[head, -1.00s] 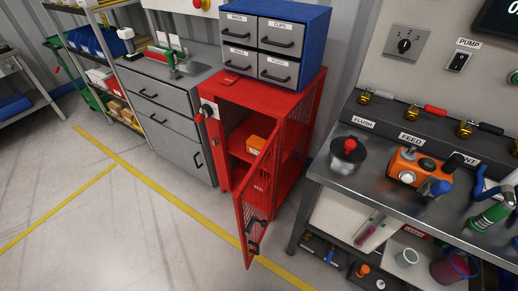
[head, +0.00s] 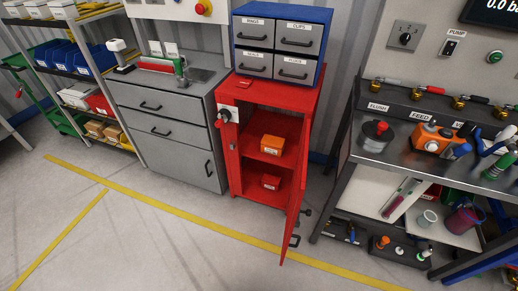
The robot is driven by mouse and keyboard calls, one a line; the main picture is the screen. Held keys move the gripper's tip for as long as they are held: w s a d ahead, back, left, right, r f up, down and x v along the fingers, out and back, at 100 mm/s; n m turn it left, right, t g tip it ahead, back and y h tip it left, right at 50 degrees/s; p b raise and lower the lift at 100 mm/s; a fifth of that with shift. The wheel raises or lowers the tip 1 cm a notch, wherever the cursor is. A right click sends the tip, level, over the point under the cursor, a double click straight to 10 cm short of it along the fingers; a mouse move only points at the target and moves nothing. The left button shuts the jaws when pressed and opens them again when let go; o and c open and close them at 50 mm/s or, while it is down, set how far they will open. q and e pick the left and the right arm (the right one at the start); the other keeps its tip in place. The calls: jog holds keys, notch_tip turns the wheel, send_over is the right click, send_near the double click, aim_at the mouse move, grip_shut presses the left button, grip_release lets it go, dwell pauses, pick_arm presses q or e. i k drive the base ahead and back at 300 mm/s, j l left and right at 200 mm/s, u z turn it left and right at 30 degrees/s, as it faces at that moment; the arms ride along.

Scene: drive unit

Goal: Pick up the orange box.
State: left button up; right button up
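The orange box (head: 272,145) sits on the upper shelf inside the red cabinet (head: 228,163). A smaller red-orange box (head: 271,182) lies on the cabinet's lower level. The cabinet's mesh door (head: 293,205) stands open, hinged on the right, and shows nearly edge-on. The front opening is clear in this view, and both boxes are visible. Neither of my grippers is in view.
A blue-framed drawer unit (head: 326,18) stands on the cabinet. A grey drawer cabinet (head: 165,125) is at its left. A steel workbench (head: 395,150) with tools and an orange device (head: 433,138) is at right. The floor (head: 160,240) in front is open, with yellow lines.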

aim_at(274, 146)
jog(key=i+j+z, duration=0.15)
jog(key=j, duration=0.25)
jog(key=i+j+z, duration=0.15)
jog(key=j, duration=0.25)
jog(key=i+j+z, duration=0.15)
jog(key=j, duration=0.3)
jog(key=i+j+z, duration=0.15)
jog(key=j, duration=0.3)
